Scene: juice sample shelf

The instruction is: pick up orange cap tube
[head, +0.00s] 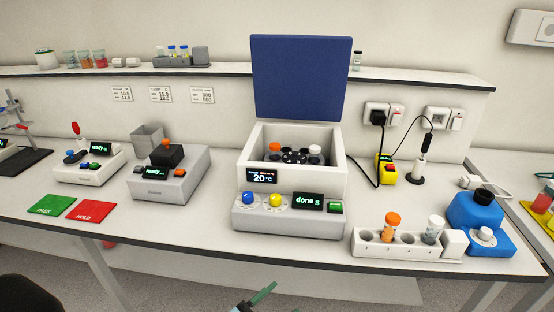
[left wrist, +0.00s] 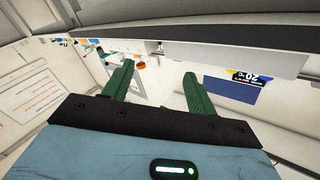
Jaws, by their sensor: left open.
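An orange cap tube (head: 391,226) stands upright in a white rack (head: 372,249) at the front right of the bench, near a white cap tube (head: 434,229). Another orange cap (head: 275,148) shows inside the open centrifuge (head: 254,202), opposite a white cap (head: 315,150). A third orange cap (head: 166,144) sits on the dark block of a grey device (head: 170,185). My left gripper (head: 262,294) shows only partly at the bottom edge, below the bench front and apart from all tubes. In the left wrist view its green fingers (left wrist: 158,76) are open and empty.
The centrifuge's blue lid (head: 301,78) stands raised. A blue device (head: 477,222) sits right of the rack. Green (head: 52,203) and red (head: 84,209) mats lie at the left. A wall shelf (head: 215,70) holds more tubes.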

